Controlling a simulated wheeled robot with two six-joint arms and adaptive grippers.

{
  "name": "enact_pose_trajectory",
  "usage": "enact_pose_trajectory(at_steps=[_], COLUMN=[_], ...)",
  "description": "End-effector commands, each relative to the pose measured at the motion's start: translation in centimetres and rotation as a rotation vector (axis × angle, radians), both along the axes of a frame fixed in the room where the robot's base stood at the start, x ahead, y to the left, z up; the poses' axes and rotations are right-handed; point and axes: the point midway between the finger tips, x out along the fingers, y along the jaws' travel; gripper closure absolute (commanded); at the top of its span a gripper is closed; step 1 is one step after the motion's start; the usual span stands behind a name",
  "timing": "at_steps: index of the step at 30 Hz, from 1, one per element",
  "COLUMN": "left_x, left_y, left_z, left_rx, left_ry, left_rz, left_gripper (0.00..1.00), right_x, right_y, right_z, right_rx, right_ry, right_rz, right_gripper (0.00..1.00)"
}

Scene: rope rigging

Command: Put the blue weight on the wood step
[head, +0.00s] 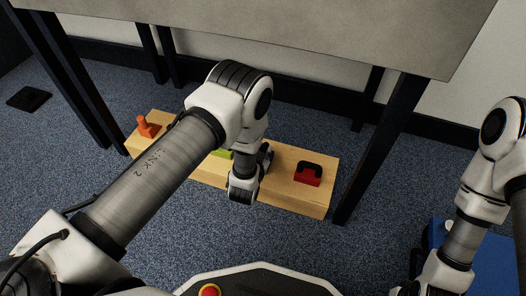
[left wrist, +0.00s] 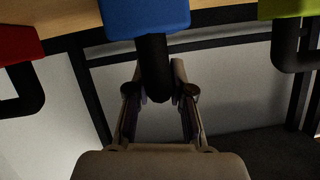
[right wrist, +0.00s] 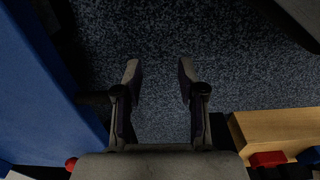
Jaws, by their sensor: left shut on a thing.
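The wood step (head: 285,198) stands on the floor under the table. The blue weight (left wrist: 147,14) shows in the left wrist view, between the red weight (left wrist: 16,45) and the green weight (left wrist: 286,8). My left gripper (left wrist: 158,92) is shut on its black handle (left wrist: 156,62). The weight is at the step's edge in that view; I cannot tell whether it rests on the wood. In the head view my left arm hides the blue weight. My right gripper (right wrist: 160,82) is open and empty over the carpet.
On the step, an orange weight (head: 147,128) is at the left and the red weight (head: 308,174) at the right. Black table legs (head: 380,148) flank the step. A blue box-like thing (head: 492,252) stands by my right arm. The table top (head: 330,30) overhangs behind.

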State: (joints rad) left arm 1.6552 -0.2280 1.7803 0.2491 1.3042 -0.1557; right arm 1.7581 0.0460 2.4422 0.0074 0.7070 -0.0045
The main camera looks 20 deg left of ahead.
Motion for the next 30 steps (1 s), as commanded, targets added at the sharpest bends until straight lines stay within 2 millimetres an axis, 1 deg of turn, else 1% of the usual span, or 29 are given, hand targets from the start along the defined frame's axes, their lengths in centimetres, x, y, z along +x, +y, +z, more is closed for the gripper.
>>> enact_pose_trajectory(at_steps=[1, 5, 6, 8, 16, 18, 20, 23, 27, 30], left_x=[0.1, 0.1, 0.0, 0.0, 0.0, -0.1, -0.6, -2.2, -5.6, -8.0], left_y=[0.0, 0.0, 0.0, 0.0, 0.0, 0.0, 0.0, -0.1, -0.3, -0.3], left_z=[0.3, 0.2, -0.1, 0.0, 0.0, 0.3, 0.6, 1.6, 3.1, 4.0], left_rx=[0.000, -0.001, 0.000, 0.000, 0.000, 0.000, 0.000, 0.001, 0.000, 0.002], left_ry=[-0.004, -0.004, 0.000, 0.000, 0.000, 0.000, 0.002, 0.003, 0.005, 0.005], left_rz=[0.000, 0.001, 0.000, 0.000, 0.000, 0.000, -0.001, -0.001, -0.001, -0.001], left_gripper=[1.00, 1.00, 0.75, 0.54, 0.54, 0.54, 0.54, 0.54, 0.54, 0.54], right_x=[0.0, 0.0, 0.0, 0.0, 0.0, 0.0, -0.1, -0.3, -0.6, -0.6], right_y=[0.0, 0.0, 0.0, 0.0, 0.0, 0.0, 0.0, 0.0, 0.1, 0.1], right_z=[0.2, 0.1, 0.1, 0.1, 0.1, 0.3, 0.8, 2.2, 4.4, 5.6], right_rx=[0.000, 0.000, 0.000, 0.000, 0.000, 0.000, 0.001, 0.002, 0.003, 0.004], right_ry=[-0.001, -0.001, -0.001, -0.001, -0.001, 0.000, 0.002, 0.009, 0.016, 0.017], right_rz=[0.000, 0.000, 0.000, 0.000, 0.000, 0.000, -0.001, -0.005, -0.004, -0.001], right_gripper=[0.60, 0.60, 0.60, 0.60, 0.60, 0.60, 0.60, 0.60, 0.60, 0.60])
